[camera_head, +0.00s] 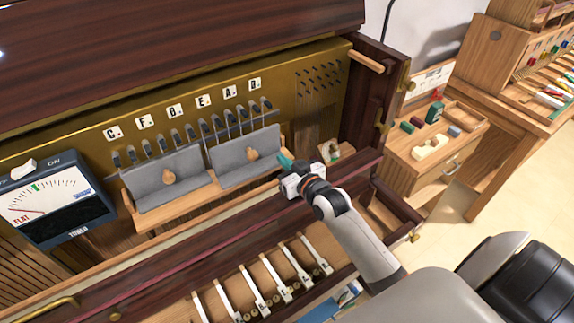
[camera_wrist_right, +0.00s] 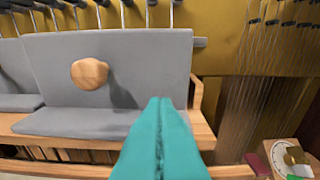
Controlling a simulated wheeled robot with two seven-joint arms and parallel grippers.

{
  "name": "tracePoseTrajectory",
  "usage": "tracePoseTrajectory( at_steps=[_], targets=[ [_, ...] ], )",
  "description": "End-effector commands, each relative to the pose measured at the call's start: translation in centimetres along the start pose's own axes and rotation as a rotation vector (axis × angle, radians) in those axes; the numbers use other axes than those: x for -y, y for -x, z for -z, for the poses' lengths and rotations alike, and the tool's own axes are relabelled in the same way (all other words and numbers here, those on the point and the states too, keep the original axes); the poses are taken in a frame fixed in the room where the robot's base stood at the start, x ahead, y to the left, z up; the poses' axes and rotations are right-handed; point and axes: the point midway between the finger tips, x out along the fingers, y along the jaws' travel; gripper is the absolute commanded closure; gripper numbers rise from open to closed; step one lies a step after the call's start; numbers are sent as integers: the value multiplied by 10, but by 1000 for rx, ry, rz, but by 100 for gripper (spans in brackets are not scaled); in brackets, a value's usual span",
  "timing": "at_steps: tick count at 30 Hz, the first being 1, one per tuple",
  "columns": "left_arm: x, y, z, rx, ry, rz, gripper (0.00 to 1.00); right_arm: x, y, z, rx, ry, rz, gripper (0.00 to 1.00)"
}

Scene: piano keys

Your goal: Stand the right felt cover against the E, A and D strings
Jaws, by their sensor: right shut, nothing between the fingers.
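The right felt cover (camera_head: 233,155) is grey with a round wooden knob. It stands on the wooden shelf (camera_head: 195,208) below the E (camera_head: 203,101), A (camera_head: 229,91) and D (camera_head: 255,84) tiles. Its back panel is raised toward the strings, and its lower flap lies on the shelf. In the right wrist view the cover (camera_wrist_right: 140,55) fills the left and middle; contact with the strings behind is hidden. My right gripper (camera_head: 285,160) is shut and empty, its teal fingertips (camera_wrist_right: 160,108) just right of the cover. My left gripper is out of view.
A matching left felt cover (camera_head: 150,180) stands beside it on the shelf. A tuner meter (camera_head: 55,200) is at far left. White keys (camera_head: 255,290) lie below. A wooden side table (camera_head: 440,165) with small blocks stands to the right. Dark cabinet wood frames the opening.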

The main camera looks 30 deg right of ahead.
Motion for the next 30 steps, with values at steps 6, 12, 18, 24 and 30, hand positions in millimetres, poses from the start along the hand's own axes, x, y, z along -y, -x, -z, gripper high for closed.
tracePoseTrajectory(
  at_steps=[6, 12, 18, 24, 30],
  targets=[
    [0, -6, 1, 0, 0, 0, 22, 0, -8, 1, 1, 0, 0, 100],
    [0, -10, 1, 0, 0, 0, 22, 0, -15, 1, 1, -1, 0, 100],
    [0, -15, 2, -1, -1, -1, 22, 0, -22, 1, 0, -1, 0, 100],
    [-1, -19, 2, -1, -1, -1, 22, 0, -29, 1, 0, -1, 0, 100],
    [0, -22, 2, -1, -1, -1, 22, 0, -36, 0, 0, -1, 0, 100]
  ],
)
